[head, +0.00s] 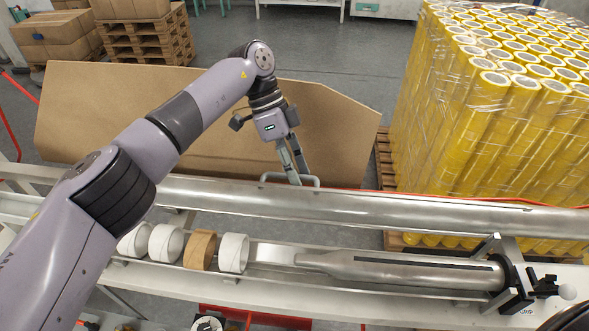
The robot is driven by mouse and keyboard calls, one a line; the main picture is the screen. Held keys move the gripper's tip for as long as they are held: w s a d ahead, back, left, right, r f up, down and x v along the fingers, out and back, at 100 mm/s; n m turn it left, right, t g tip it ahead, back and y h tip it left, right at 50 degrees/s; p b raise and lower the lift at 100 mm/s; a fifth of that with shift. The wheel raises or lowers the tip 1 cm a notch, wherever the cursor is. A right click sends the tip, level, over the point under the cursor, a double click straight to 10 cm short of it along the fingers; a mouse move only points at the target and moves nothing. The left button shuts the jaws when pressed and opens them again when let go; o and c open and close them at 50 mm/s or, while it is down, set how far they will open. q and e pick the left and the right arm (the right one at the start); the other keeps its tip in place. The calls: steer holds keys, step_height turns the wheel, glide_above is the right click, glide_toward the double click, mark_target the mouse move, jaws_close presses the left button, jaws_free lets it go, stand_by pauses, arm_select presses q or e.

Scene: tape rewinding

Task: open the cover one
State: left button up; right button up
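A long shiny metal cover (400,207) runs across the picture behind the roll line. A thin metal handle (318,181) stands at its upper edge, left of the middle. My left gripper (298,182) reaches down from above, its fingertips at the handle. The fingers look close together with a narrow gap, but whether they clamp the handle is too small to tell. In front of the cover, a metal shaft (410,270) and several rolls lie exposed. My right gripper is not seen.
White rolls (233,253) and a brown roll (200,250) sit in line left of the shaft. A black clamp with a knob (567,291) is at the right end. Wrapped yellow tape rolls (480,120) stand behind right. A large brown board (180,120) stands behind.

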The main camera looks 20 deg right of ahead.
arm_select(q)
steer(key=v, duration=0.7)
steer(key=shift+w+a+r, duration=0.1)
steer(key=shift+w+r, duration=0.05)
stand_by(0.4)
